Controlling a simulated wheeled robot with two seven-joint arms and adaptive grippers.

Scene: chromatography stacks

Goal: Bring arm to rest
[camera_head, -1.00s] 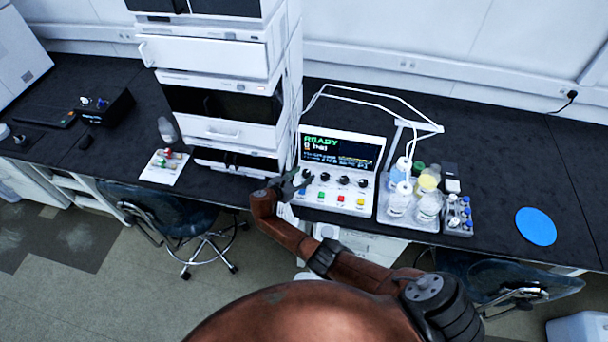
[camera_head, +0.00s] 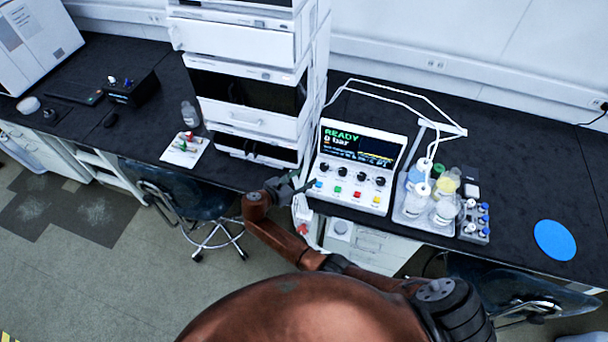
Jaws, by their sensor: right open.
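My right gripper (camera_head: 302,185) is dark grey at the end of my brown right arm (camera_head: 282,238). It is open and empty, and its fingers point right at the lower left corner of the white control panel (camera_head: 350,194). I cannot tell whether a fingertip touches the panel. The panel's screen (camera_head: 362,145) reads READY and 0 bar. Black knobs and coloured buttons sit below the screen. My left gripper is not in view.
A tall white instrument stack (camera_head: 250,120) stands left of the panel. A tray of bottles (camera_head: 432,205) and a vial rack (camera_head: 474,222) stand right of it. A blue disc (camera_head: 555,240) lies farther right on clear black bench. Stools (camera_head: 180,190) stand below the bench edge.

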